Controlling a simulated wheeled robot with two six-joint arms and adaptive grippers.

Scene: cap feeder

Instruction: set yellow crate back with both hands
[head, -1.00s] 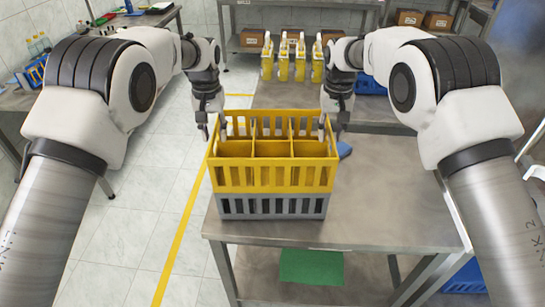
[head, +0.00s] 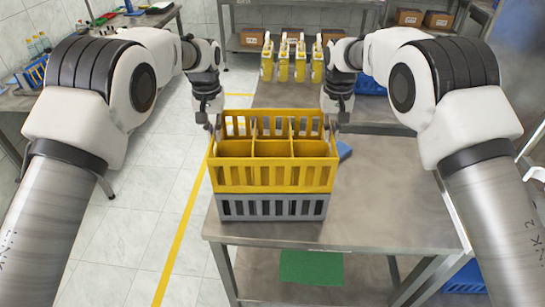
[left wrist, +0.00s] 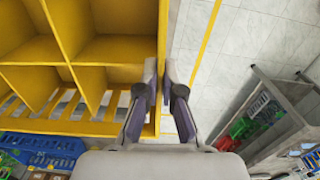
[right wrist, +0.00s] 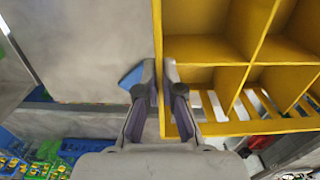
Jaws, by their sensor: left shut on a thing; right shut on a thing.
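The yellow crate (head: 275,177), an open divided box with slatted walls, is directly above a grey crate (head: 272,207) at the table's left side. It looks level; I cannot tell whether a small gap separates them. My left gripper (head: 214,127) is shut on its left wall, and my right gripper (head: 332,125) is shut on its right wall. In the left wrist view, the left fingers (left wrist: 161,85) pinch the yellow rim (left wrist: 120,75). In the right wrist view, the right fingers (right wrist: 157,85) pinch the opposite rim (right wrist: 205,68). The visible compartments look empty.
The steel table (head: 385,200) has bare room right of the crates. A blue object (head: 344,150) lies just right of the yellow crate. Several yellow bottles (head: 298,65) stand further back. A green panel (head: 311,267) is below the tabletop.

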